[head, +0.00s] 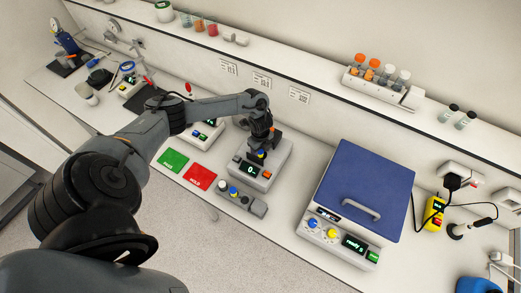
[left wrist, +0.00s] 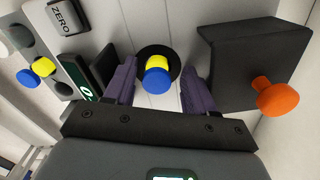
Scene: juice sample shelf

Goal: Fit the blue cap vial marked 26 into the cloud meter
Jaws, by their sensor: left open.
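The cloud meter (head: 262,178) is a light-grey box with a lit display reading 0, at mid-bench in the head view. My left gripper (head: 262,146) is over its far part. The number 26 is not readable. A black block with an orange knob (left wrist: 277,96) is at the right.
A grey rack (head: 258,208) with white, blue and yellow caps stands in front of the meter. Green (head: 173,160) and red (head: 199,177) pads lie to its left. A blue-lidded machine (head: 360,180) is to the right. A shelf rack (head: 375,90) holds orange-capped and white-capped vials.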

